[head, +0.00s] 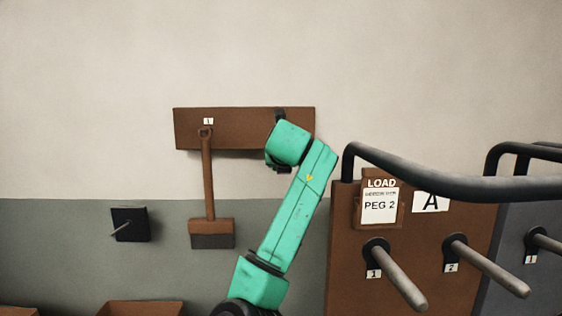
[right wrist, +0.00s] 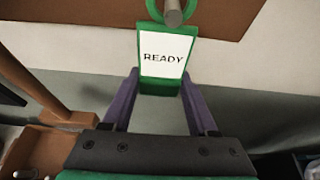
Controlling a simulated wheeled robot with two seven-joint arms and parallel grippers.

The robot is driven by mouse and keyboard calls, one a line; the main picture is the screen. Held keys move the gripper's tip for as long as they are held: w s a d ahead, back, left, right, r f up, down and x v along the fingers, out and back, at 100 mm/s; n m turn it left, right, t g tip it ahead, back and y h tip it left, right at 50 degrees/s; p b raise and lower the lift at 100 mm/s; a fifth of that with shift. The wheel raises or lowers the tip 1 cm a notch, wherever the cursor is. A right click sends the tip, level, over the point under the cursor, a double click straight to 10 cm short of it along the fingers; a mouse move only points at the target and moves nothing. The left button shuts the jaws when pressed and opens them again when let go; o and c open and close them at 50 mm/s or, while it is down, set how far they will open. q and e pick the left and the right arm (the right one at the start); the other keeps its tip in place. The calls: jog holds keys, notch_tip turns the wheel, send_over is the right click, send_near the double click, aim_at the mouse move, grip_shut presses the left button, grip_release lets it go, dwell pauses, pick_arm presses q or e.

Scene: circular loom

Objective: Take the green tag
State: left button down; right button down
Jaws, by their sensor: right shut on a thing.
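The green tag (right wrist: 162,57) has a white card reading READY and a green ring at its top. In the right wrist view the ring is around a grey peg (right wrist: 173,12) on the brown board. My right gripper (right wrist: 161,84) is shut on the lower part of the tag, one purple finger at each side. In the head view my green arm covers the tag, and the right fingers are hidden. My left gripper is not in view.
A brown wall board (head: 240,128) carries a brush-like tool (head: 210,190) hanging under label 1. To the right stands a brown panel (head: 345,265) marked LOAD PEG 2 and A, with grey pegs (head: 400,278) and a dark rail (head: 440,182). A black wall plate (head: 130,222) is at left.

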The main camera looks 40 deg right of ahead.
jog(key=s+a+b, duration=0.3)
jog(key=s+a, duration=0.1)
jog(key=shift+s+r+b, duration=0.35)
jog(key=shift+r, duration=0.05)
jog(key=shift+d, duration=0.1)
